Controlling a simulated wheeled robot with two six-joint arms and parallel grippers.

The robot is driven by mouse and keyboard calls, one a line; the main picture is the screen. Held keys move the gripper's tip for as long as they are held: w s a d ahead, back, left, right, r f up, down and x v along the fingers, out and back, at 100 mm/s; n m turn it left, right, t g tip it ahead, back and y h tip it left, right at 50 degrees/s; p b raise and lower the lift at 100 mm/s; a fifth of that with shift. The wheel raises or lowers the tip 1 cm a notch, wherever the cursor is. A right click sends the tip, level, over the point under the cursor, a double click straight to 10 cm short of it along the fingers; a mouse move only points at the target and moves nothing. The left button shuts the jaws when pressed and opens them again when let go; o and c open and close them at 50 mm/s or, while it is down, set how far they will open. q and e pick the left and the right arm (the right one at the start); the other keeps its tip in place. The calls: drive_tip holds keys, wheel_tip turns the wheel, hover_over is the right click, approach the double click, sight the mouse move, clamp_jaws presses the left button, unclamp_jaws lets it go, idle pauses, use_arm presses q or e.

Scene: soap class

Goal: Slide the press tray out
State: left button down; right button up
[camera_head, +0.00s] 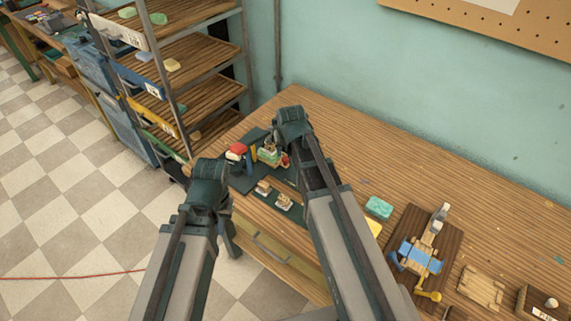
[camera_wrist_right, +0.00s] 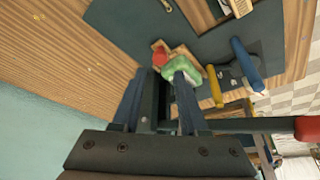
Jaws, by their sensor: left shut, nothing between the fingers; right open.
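I cannot tell for certain which part is the press tray. A device with blue parts and a yellow handle (camera_head: 420,258) stands on a dark wooden board at the right. Another cluster with red, blue, yellow and green parts sits on the dark mat (camera_head: 242,184). In the right wrist view, a green block (camera_wrist_right: 184,75) and a red piece (camera_wrist_right: 159,57) rest on a small wooden base. My right gripper (camera_wrist_right: 158,88) is open, its fingers close to the green block; contact is unclear. My left gripper (camera_head: 232,240) is mostly hidden by its arm, shut and empty near the table's front edge.
A blue post (camera_wrist_right: 245,65), a yellow post (camera_wrist_right: 215,88) and a red-ended lever (camera_wrist_right: 306,128) stand near my right gripper. A teal sponge-like block (camera_head: 379,208) lies right of my right arm. A shelf rack (camera_head: 190,50) stands at the back left. The table's back middle is clear.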

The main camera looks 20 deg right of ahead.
sight(285, 159)
drive_tip(key=b+x, duration=0.4)
drive_tip(key=x, duration=0.2)
drive_tip(key=shift+w+f+b, duration=0.1)
drive_tip(key=shift+f+b, duration=0.05)
drive_tip(key=shift+b, duration=0.2)
clamp_jaws()
idle(1.1)
